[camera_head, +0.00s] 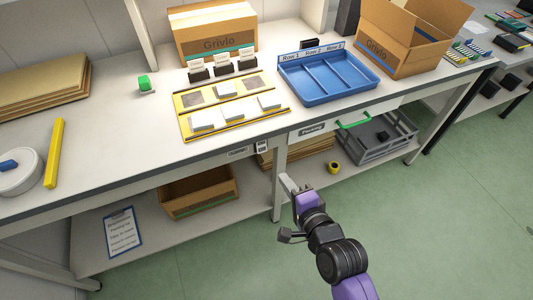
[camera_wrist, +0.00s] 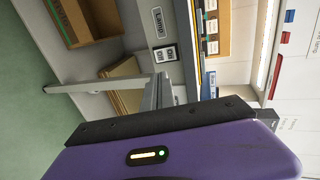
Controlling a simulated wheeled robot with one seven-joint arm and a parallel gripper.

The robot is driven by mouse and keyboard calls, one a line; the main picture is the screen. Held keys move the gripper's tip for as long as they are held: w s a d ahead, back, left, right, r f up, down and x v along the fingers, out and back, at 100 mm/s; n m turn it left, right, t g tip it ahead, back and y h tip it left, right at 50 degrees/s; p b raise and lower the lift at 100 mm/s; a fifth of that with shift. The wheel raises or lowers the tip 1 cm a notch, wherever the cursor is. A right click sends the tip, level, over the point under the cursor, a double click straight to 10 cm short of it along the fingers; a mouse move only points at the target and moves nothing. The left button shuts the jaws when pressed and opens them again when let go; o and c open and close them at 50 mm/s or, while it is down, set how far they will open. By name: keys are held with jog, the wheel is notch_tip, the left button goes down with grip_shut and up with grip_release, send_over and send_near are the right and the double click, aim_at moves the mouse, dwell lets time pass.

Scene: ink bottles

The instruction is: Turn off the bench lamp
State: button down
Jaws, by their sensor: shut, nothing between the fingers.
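A small switch plate (camera_head: 262,146) sits on the front edge of the bench, right of a small label (camera_head: 237,152). In the wrist view the label reads "Lamp" (camera_wrist: 158,21), with the pale plate (camera_wrist: 165,53) beside it. My gripper (camera_head: 287,183) is in front of the bench, below and right of the switch, and apart from it in the head view. Its grey fingers (camera_wrist: 160,90) are together and empty, and partly cover the bench front in the wrist view. The switch's position is too small to tell. A bright strip (camera_wrist: 265,45) glows above the bench in the wrist view.
A bench leg (camera_head: 279,180) stands just behind my gripper. A drawer with a green handle (camera_head: 354,121) is to the right. The lower shelf holds a cardboard box (camera_head: 198,192) and a grey crate (camera_head: 375,140). A blue tray (camera_head: 327,79) stands on top. The floor in front is clear.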

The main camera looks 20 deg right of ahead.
aim_at(263, 150)
dwell(0.3)
jog(key=x, duration=1.3)
jog(key=shift+w+f, duration=0.1)
jog(key=shift+w, duration=0.15)
jog(key=shift+w+f, duration=0.1)
jog(key=shift+w, duration=0.1)
jog(key=shift+w+f+b, duration=0.15)
jog(key=shift+f+b, duration=0.3)
jog(key=shift+b, duration=0.45)
jog(key=shift+r+p, duration=0.3)
jog(key=shift+r, duration=0.05)
